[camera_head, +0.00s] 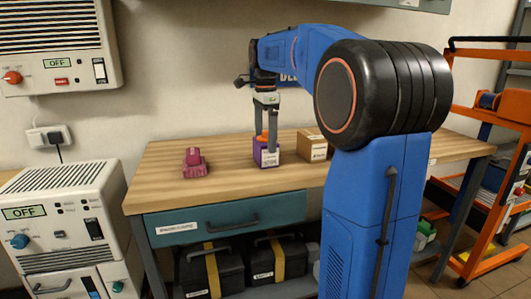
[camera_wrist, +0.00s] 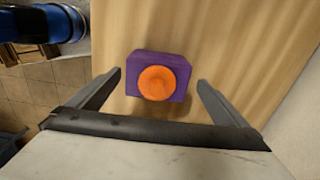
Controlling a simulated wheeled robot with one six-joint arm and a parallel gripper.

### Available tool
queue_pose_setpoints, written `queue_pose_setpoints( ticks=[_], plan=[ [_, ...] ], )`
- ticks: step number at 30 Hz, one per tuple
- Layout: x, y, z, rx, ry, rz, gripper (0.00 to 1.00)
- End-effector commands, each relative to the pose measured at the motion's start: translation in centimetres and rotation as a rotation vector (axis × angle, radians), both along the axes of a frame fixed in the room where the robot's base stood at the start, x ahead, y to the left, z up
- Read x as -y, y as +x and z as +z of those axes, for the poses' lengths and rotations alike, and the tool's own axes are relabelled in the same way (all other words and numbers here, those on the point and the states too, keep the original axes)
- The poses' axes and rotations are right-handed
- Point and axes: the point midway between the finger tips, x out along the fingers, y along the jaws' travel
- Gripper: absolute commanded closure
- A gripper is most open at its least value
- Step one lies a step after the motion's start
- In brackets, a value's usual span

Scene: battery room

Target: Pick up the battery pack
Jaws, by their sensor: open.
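A purple block with a round orange knob on top, which looks like the battery pack (camera_head: 262,158), stands on the wooden workbench (camera_head: 225,178). My gripper (camera_head: 267,148) points down over it, its fingers reaching down about the knob. In the wrist view the purple block (camera_wrist: 150,58) lies between and slightly beyond the two open fingers of my gripper (camera_wrist: 159,78). Gaps show on both sides, and nothing is held. The head view does not show clearly how far down the fingertips reach beside the block.
A magenta object (camera_head: 194,164) stands left of the block. A cardboard box (camera_head: 312,146) stands close on its right. A teal drawer (camera_head: 225,219) sits under the bench top. An orange cart (camera_head: 490,200) stands at the right. The bench front left of the block is clear.

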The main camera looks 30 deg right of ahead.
Motion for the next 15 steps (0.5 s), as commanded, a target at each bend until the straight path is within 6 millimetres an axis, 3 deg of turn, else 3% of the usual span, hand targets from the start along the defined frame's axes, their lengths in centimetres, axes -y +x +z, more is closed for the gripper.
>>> queue_pose_setpoints(
  ticks=[10, 15],
  plan=[
    [-0.1, -0.5, -4.0, -0.001, 0.000, 0.000, 0.02],
    [-0.1, -0.5, -5.1, 0.000, 0.000, 0.000, 0.02]
  ],
)
